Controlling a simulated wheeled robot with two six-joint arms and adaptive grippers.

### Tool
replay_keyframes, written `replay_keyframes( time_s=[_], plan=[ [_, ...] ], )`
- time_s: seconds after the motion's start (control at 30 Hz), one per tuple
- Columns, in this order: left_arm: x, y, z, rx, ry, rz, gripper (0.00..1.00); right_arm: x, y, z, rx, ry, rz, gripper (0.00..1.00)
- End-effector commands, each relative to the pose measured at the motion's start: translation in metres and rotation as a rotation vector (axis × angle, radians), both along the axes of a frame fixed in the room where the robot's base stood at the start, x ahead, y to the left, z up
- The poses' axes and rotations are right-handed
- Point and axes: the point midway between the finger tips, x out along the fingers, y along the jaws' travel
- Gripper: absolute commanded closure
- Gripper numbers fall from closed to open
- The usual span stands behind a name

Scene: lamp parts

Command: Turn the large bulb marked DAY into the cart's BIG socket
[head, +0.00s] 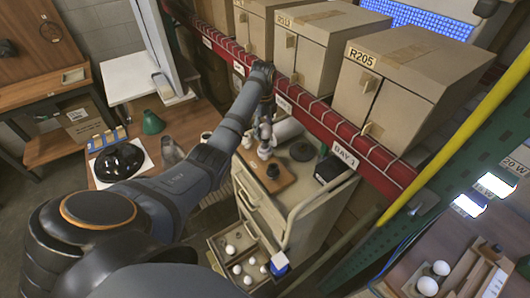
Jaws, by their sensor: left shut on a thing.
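My left gripper (265,131) is over the cart's top, pointing down, and shut on a white bulb (264,150). The bulb is small in view and partly covered by the gripper, so no DAY marking can be read. It is just over the wooden board (285,183) on the beige cart (300,212). Whether the bulb touches a socket cannot be told. A dark round fitting (272,171) stands on the board, and a wider dark disc (302,151) lies behind it to the right. No BIG label is legible. My right gripper is not in view.
Open drawers (247,262) at the cart's front hold several white bulbs. A red rail (335,140) with boxes (385,85) above runs close behind the cart. A black box (328,168) sits on the cart's right. A table (180,130) with lamp parts is at left.

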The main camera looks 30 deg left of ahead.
Motion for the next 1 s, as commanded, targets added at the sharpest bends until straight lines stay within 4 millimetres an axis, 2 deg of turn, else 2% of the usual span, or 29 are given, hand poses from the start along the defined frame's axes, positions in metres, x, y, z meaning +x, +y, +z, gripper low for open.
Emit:
replay_keyframes(
  time_s=[0.2, 1.0],
  plan=[
    [0.000, 0.000, -0.013, 0.000, 0.000, 0.000, 0.72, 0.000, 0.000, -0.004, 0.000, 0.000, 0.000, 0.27],
    [0.000, 0.000, -0.018, 0.000, 0.001, 0.000, 0.72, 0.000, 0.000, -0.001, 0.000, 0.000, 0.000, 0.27]
  ],
)
